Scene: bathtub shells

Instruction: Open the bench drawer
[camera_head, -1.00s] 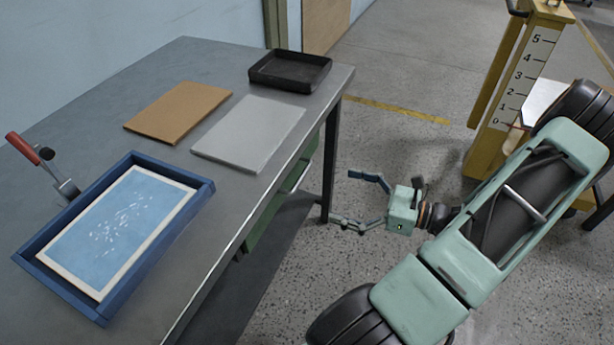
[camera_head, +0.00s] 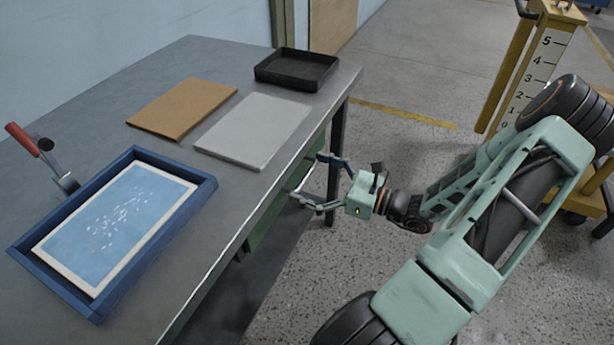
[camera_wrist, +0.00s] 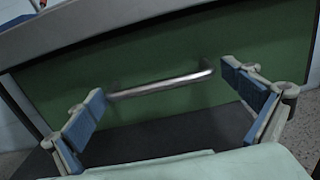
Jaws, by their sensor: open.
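The bench drawer has a green front (camera_wrist: 200,50) with a silver bar handle (camera_wrist: 160,86), seen face-on in the wrist view. In the head view only a slanted strip of the green front (camera_head: 268,228) shows under the bench top, and it looks shut. My gripper (camera_head: 312,181) is open and empty at the bench's right side, facing the drawer. In the wrist view its two blue-padded fingers (camera_wrist: 172,106) stand apart, one near each end of the handle. Whether either finger touches the handle I cannot tell.
The grey bench top (camera_head: 225,60) overhangs the drawer. On it are a blue tray (camera_head: 205,190) with a light-blue sheet, a brown board (camera_head: 183,108), a grey board (camera_head: 252,132) and a black tray (camera_head: 296,72). A bench leg (camera_head: 337,140) stands behind my gripper.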

